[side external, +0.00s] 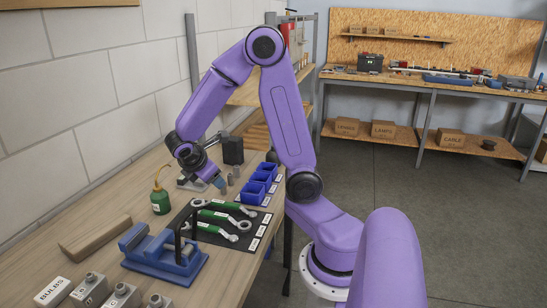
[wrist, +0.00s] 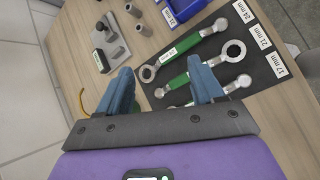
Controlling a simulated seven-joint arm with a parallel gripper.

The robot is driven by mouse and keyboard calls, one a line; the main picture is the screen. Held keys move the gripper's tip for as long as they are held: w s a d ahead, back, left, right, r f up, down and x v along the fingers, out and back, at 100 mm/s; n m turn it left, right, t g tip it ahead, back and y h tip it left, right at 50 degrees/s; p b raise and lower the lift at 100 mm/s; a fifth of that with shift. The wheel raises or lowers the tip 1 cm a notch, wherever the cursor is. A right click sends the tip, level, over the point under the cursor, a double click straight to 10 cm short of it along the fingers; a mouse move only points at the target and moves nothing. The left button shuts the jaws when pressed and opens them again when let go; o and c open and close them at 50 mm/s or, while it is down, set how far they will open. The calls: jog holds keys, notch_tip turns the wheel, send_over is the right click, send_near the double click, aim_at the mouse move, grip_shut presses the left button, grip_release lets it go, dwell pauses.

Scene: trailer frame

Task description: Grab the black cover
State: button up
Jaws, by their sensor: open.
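My gripper (side external: 217,180) hangs low over the workbench, with its blue fingers apart and nothing between them; the wrist view shows the open fingers (wrist: 160,75) too. A black block (side external: 232,150) stands upright at the back of the bench, beyond my gripper. In the wrist view a small black piece with a pale label (wrist: 101,62) lies on a grey plate (wrist: 118,50), ahead and left of my fingers. I cannot tell which of these is the black cover. In the side view my gripper partly hides the plate.
A black mat (side external: 208,238) holds green-handled wrenches (wrist: 182,45). Blue bins (side external: 262,172) line the bench's right edge. A green oil can (side external: 160,201), a blue vise (side external: 165,253), a wooden block (side external: 95,238) and grey cylinders (wrist: 140,29) stand about. A wall borders the left.

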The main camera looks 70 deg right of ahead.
jog(key=w+d+f+n+g+h, duration=0.1)
jog(key=w+d+g+h, duration=0.15)
jog(key=d, duration=1.15)
jog(key=n+g+h, duration=0.1)
jog(key=n+h, duration=0.1)
jog(key=h, duration=0.1)
send_near(274, 155)
jog(key=w+a+r, duration=0.3)
jog(key=r, duration=0.2)
jog(key=shift+y, duration=0.35)
jog(key=x, duration=1.1)
jog(key=shift+d+r, duration=0.1)
jog(key=shift+r, duration=0.05)
jog(key=shift+s+x, duration=0.2)
jog(key=shift+x, duration=1.15)
jog(key=shift+s+x, duration=0.2)
jog(key=shift+x, duration=1.15)
grip_shut()
